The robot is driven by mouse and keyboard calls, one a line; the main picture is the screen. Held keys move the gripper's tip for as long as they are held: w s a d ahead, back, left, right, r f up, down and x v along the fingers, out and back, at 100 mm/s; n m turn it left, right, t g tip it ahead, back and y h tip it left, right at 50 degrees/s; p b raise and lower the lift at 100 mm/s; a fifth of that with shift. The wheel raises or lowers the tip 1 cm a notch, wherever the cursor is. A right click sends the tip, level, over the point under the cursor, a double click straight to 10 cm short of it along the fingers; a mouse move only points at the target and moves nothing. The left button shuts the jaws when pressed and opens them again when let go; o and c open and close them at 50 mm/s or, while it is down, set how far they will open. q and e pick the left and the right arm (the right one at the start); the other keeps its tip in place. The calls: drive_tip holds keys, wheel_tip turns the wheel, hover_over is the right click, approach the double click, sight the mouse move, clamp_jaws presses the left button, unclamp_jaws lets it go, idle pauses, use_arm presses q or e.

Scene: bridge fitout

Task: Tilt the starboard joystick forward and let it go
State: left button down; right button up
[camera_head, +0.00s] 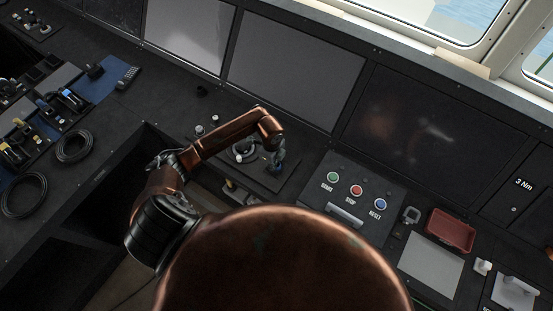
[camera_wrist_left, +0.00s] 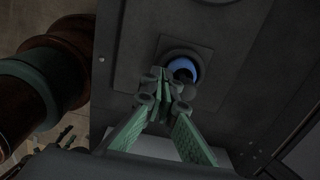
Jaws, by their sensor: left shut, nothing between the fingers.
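My left gripper (camera_head: 278,162) reaches down over the right part of a dark control panel (camera_head: 291,180) in the head view. In the left wrist view its green fingers (camera_wrist_left: 163,86) are shut with nothing between them. Just beyond the fingertips is a round dark mount with a blue ring (camera_wrist_left: 183,66), which looks like the joystick's base. The fingers and a dark rounded shape cover part of it, so its tilt and any contact cannot be told. Another round black control (camera_head: 244,151) sits left of the gripper on the panel. My right gripper is not in view.
A button box with START, STOP (camera_head: 356,191) and RESET stands right of the panel. A red tray (camera_head: 451,231) lies farther right. Dark screens (camera_head: 296,66) rise behind the panel. Black cable coils (camera_head: 73,146) lie at the left.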

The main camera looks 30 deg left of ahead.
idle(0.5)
use_arm(q)
drive_tip(key=shift+w+d+b, duration=0.1)
drive_tip(key=shift+w+b, duration=0.25)
drive_tip(key=shift+w, duration=0.65)
drive_tip(key=shift+s, duration=0.2)
drive_tip(key=shift+s+r+p, duration=0.1)
drive_tip(key=shift+s+p, duration=1.05)
drive_tip(key=shift+s, duration=0.7)
